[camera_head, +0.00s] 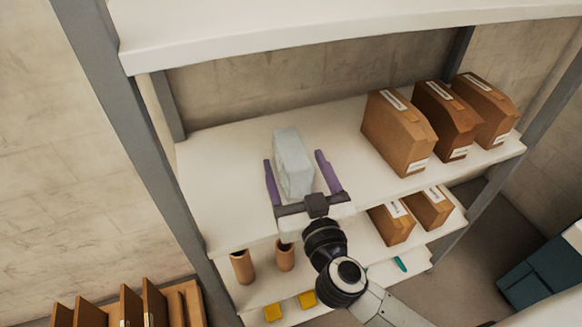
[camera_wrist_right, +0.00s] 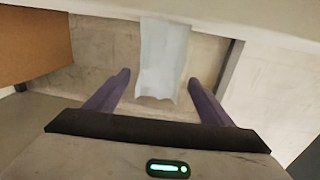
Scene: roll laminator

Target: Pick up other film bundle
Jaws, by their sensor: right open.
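The film bundle (camera_head: 292,163) is a pale blue-white translucent block standing on the white upper shelf in the head view. In the right wrist view the film bundle (camera_wrist_right: 162,58) shows ahead, between the two finger lines. My right gripper (camera_head: 297,160) is open, with its purple fingers on either side of the bundle's near part. The fingers look apart from the bundle, with a gap on each side. The right gripper's fingers (camera_wrist_right: 159,80) also show spread and empty in the wrist view. My left gripper is not in view.
Several brown boxes (camera_head: 398,133) stand to the right on the same shelf (camera_head: 225,190). Another white shelf (camera_head: 330,32) hangs above, and a grey post (camera_head: 130,110) stands left. Below are smaller boxes (camera_head: 391,223) and brown cylinders (camera_head: 242,267). The shelf left of the bundle is clear.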

